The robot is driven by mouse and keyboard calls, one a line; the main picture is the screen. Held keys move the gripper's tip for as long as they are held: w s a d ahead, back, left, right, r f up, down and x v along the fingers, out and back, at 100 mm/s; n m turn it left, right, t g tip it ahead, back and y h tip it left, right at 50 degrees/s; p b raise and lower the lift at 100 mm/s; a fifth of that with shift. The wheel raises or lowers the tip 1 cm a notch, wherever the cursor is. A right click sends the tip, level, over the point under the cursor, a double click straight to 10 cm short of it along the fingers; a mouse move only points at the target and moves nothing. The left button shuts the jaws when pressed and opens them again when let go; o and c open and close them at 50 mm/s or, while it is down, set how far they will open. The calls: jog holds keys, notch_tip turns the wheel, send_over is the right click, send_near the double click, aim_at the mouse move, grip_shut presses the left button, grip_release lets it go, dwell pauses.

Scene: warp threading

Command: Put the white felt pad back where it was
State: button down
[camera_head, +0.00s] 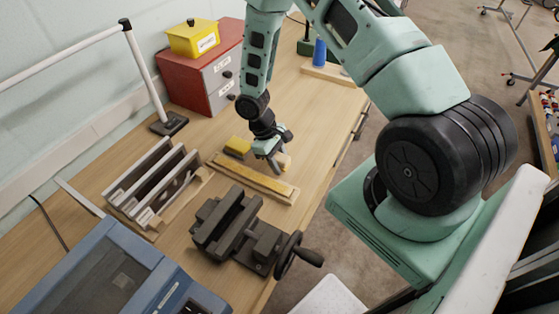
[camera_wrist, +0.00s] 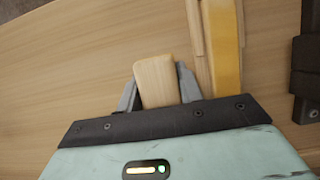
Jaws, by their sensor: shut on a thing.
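My gripper (camera_head: 274,163) is over the wooden table, just beside a long wooden holder (camera_head: 226,167) with a yellow bar (camera_head: 262,180) in it. In the wrist view its two grey fingers are shut on a pale, wood-coloured block (camera_wrist: 154,80) with rounded corners. The same block shows as a small tan piece (camera_head: 285,161) at the fingers in the head view. The yellow bar (camera_wrist: 225,50) lies to the right of the fingers in the wrist view. I cannot make out a white felt pad for certain in either view.
A yellow block (camera_head: 238,147) stands just left of my gripper. A dark vise (camera_head: 238,232) with a handle and a slotted rack (camera_head: 152,187) stand nearer. A red cabinet (camera_head: 202,75) with a yellow box (camera_head: 194,38) stands behind. Bare table (camera_head: 318,120) lies right of my gripper.

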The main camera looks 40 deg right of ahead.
jog(key=shift+f, duration=0.2)
jog(key=c, duration=0.9)
grip_release()
